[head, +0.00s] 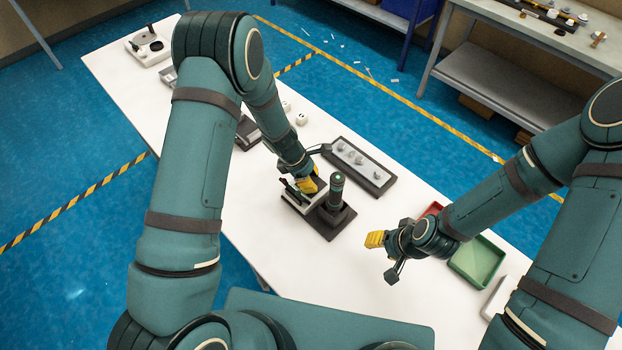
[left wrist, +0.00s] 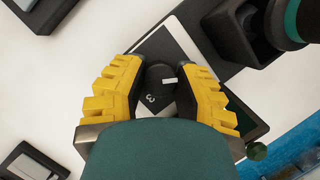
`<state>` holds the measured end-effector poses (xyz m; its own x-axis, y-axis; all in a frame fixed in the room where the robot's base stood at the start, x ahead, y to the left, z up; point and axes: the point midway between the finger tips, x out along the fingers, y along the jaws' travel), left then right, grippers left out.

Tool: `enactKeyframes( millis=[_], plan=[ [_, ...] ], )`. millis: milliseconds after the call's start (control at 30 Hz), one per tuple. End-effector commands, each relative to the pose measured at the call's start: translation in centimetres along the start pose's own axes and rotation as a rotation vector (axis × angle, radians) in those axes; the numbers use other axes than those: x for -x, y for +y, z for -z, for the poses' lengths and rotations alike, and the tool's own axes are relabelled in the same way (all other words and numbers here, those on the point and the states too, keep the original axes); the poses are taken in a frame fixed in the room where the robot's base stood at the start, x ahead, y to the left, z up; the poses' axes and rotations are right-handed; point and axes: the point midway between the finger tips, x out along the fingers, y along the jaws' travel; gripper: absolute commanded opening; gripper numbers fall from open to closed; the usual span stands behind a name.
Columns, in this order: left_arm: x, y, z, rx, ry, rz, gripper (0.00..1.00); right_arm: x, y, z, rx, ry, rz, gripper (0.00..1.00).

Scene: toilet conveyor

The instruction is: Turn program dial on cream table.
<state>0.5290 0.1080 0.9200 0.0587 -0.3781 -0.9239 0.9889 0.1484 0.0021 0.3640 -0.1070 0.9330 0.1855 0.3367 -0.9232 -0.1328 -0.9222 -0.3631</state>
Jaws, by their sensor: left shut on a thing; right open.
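The program dial (left wrist: 160,82) is a dark round knob with a white mark. In the head view my left gripper (head: 309,184) is over a small device with a dark base (head: 331,231); the dial is hidden there. My right gripper (head: 376,240) is open and empty above the pale table (head: 290,262), right of the device.
A dark upright cylinder (head: 336,190) stands on the device's base, close to my left gripper. Behind it lies a dark tray (head: 374,179) with small grey parts. A green bin (head: 477,262) and a red bin (head: 432,209) are at the right. The table front is clear.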

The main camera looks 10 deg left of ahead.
Motion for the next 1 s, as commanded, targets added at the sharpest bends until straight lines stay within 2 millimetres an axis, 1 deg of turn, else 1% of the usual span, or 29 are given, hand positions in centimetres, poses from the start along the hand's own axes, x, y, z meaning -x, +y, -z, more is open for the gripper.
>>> enactKeyframes(
  millis=[167,467,800,1000],
  plan=[
    [-0.2,-0.1,0.0,-0.096,0.0,0.042,0.0,-0.1,0.1,0.0,0.0,0.0,0.0,0.47],
    [-0.2,-0.1,0.0,-0.345,0.0,0.145,0.0,-0.4,0.1,-0.1,-0.001,0.0,0.0,0.47],
    [-0.3,-0.1,0.0,-0.632,-0.002,0.266,0.0,-1.3,0.5,-0.2,-0.002,0.001,-0.001,0.47],
    [-0.4,-0.2,0.0,-0.767,-0.002,0.322,0.0,-1.8,0.7,-0.3,-0.003,0.002,-0.001,0.47]
  ],
)
